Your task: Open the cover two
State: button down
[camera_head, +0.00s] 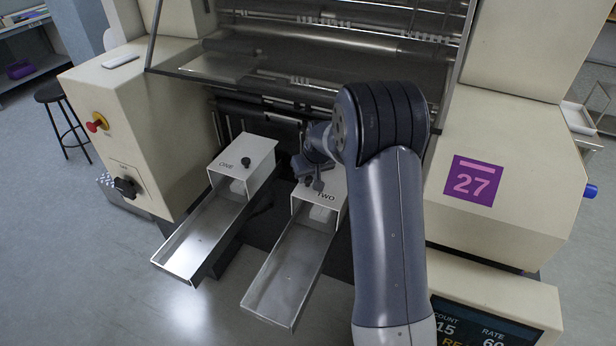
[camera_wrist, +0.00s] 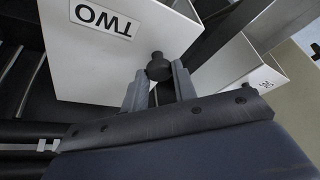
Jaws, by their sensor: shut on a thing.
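Cover two is a white box-like lid marked TWO (camera_head: 327,206) over the upper end of the right-hand metal chute (camera_head: 290,262). In the wrist view the same cover (camera_wrist: 120,55) fills the upper left, with its label upside down. My gripper (camera_head: 316,183) is at the top of this cover, partly hidden by my arm. In the wrist view my gripper (camera_wrist: 160,88) has its two fingers shut on the black knob (camera_wrist: 159,66) of cover two. The cover looks down over its chute, though my arm hides its rear and right side.
Cover one (camera_head: 243,160), white with a black knob, sits left over its own chute (camera_head: 203,238). A clear guard panel (camera_head: 300,45) hangs above the rollers behind. The machine's cream housing (camera_head: 500,150) stands at right, and a screen (camera_head: 480,325) sits at lower right.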

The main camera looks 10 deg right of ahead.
aim_at(329, 193)
jog(key=shift+s+d+r+m+t+y+b, duration=0.1)
jog(key=shift+s+d+r+t+y+b, duration=0.6)
jog(key=shift+b, duration=1.6)
jog(key=shift+s+d+r+m+t+y+b, duration=0.1)
jog(key=shift+s+d+t+y+b, duration=0.3)
jog(key=shift+d+b, duration=1.25)
jog(key=shift+s+d+r+m+t+y+b, duration=0.1)
jog(key=shift+s+d+r+t+y+b, duration=0.35)
jog(key=shift+b, duration=2.45)
jog(key=s+b, duration=0.1)
jog(key=b, duration=0.1)
jog(key=s+d+r+y+b, duration=0.1)
jog(key=b, duration=0.2)
jog(key=shift+d+t+y, duration=0.25)
jog(key=shift+d+t, duration=0.05)
jog(key=shift+t, duration=0.05)
jog(key=shift+s+r, duration=0.1)
jog(key=shift+r, duration=0.05)
jog(key=c, duration=1.2)
grip_release()
jog(key=shift+o, duration=0.2)
jog(key=shift+r, duration=0.1)
